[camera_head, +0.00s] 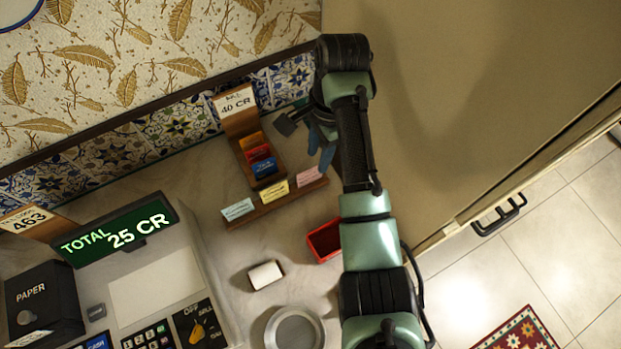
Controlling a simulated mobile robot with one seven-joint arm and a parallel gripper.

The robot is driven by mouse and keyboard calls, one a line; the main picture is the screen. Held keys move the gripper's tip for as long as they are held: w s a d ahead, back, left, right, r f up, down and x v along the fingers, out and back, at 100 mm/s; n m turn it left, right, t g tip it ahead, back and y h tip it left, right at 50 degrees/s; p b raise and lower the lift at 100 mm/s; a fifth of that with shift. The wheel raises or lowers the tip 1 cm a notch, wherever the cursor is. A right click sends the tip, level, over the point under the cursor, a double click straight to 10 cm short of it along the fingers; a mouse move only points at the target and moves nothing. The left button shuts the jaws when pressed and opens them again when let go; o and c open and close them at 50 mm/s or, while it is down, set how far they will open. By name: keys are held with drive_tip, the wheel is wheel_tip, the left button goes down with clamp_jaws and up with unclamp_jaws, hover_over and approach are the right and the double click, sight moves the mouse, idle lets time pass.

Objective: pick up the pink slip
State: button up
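The pink slip (309,176) stands at the right end of a low wooden rack (262,209). A yellow slip (274,191) and a pale blue slip (237,209) stand to its left on the same rack. My gripper (320,148) is just above and to the right of the pink slip in the picture. Its two blue fingers show apart, with nothing seen between them. The pink slip looks apart from the fingers. My arm covers the area right of the rack.
A wooden holder (243,124) with a "40 CR" card and coloured packets stands behind the rack, left of my gripper. A red tray (325,241), a white block (265,275) and a round metal dish (294,328) lie in front. A cash register (155,285) stands left.

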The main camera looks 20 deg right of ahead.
sight(311, 169)
drive_tip(key=f, duration=0.2)
drive_tip(key=a+f+p, duration=0.1)
drive_tip(key=f, duration=0.4)
drive_tip(key=shift+w+a+f, duration=0.25)
drive_tip(key=shift+w+f, duration=0.05)
drive_tip(key=shift+w, duration=0.05)
clamp_jaws()
